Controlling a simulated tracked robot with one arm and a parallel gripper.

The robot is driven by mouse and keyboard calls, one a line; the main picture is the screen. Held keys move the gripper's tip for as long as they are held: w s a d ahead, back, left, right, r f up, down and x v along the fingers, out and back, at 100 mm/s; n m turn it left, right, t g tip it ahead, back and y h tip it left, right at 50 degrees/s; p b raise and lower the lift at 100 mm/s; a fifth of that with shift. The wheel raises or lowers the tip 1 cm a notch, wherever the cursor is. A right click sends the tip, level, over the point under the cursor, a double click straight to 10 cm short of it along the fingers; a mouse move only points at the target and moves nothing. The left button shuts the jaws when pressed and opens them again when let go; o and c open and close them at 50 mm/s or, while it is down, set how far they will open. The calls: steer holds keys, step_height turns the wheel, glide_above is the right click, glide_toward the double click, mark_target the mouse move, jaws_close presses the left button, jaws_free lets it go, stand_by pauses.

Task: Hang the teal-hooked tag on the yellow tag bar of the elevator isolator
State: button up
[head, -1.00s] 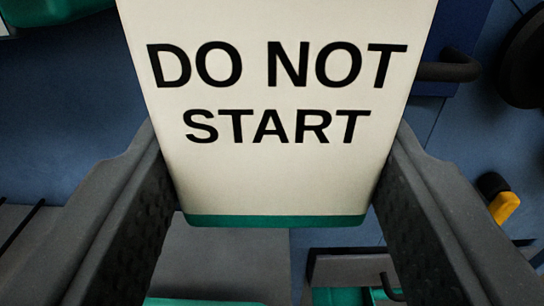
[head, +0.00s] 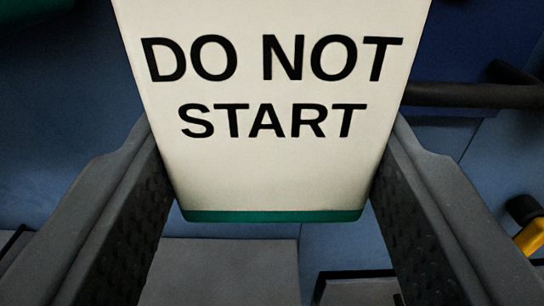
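A cream tag (head: 275,165) with the words DO NOT START and a teal lower edge fills the upper middle of the head view. My gripper (head: 272,185) is shut on the tag, one dark finger against each side edge. The tag's top and its hook are out of frame. At the right edge is a yellow piece (head: 532,238) with a black end; I cannot tell whether it is the tag bar. The isolator cannot be made out for certain.
A black bar or handle (head: 470,95) runs out from behind the tag on the right, in front of blue panels (head: 60,120). Grey boxes (head: 225,265) show below, between my fingers. A dark green shape (head: 25,18) is at the top left.

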steer(key=shift+w, duration=1.2)
steer(key=shift+f, duration=0.65)
steer(key=o, duration=1)
